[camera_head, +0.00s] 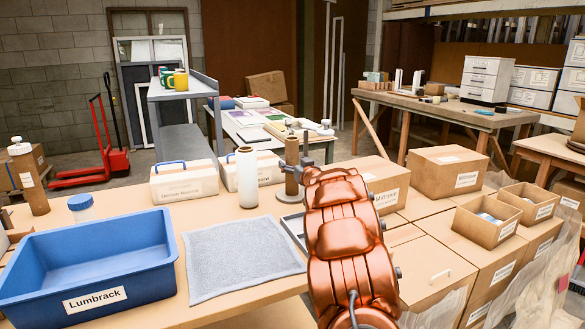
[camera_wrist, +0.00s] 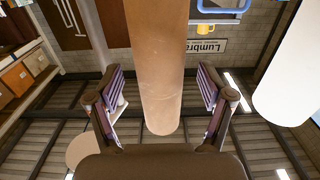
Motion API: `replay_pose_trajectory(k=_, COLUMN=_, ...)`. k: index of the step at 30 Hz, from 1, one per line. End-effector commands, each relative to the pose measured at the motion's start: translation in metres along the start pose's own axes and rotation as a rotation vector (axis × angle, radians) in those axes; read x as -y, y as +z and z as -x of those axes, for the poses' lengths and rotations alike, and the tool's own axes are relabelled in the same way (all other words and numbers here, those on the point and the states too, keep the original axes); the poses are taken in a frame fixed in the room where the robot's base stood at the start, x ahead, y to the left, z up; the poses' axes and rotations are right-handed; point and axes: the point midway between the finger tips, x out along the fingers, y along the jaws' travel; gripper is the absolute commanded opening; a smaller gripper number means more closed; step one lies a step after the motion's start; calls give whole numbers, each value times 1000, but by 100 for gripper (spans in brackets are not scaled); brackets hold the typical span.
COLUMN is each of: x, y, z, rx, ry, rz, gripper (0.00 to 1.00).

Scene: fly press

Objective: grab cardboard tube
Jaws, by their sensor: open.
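The cardboard tube (camera_head: 292,178) is a plain brown cylinder standing upright on the table, just right of a white cylinder (camera_head: 246,178). In the wrist view the tube (camera_wrist: 155,40) runs down from the top edge and its rounded end lies between my two fingers. My gripper (camera_wrist: 161,88) is open, with a finger on each side of the tube and visible gaps between them. In the head view my gripper (camera_head: 296,163) is at the tube's upper part, partly hidden by my copper-coloured arm. The white cylinder also shows at the right of the wrist view (camera_wrist: 290,75).
White boxes (camera_head: 184,183) stand left of the white cylinder. A grey cloth (camera_head: 240,260) and a blue Lumbrack bin (camera_head: 90,265) lie nearer, to the left. A dark-rimmed tray (camera_head: 290,228) is close to the tube's base. Cardboard boxes (camera_head: 445,170) crowd the right.

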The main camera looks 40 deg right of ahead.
Motion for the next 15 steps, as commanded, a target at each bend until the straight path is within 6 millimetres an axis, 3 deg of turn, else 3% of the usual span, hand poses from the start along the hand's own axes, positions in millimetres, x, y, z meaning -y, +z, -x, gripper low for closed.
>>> replay_pose_trajectory(k=5, x=0, y=-2, z=-14, rx=-3, ry=0, rz=1, gripper=80)
replay_pose_trajectory(k=13, x=0, y=-2, z=-16, rx=-2, ry=0, rz=0, gripper=80)
replay_pose_trajectory(k=15, x=0, y=-2, z=-15, rx=-2, ry=0, rz=0, gripper=73)
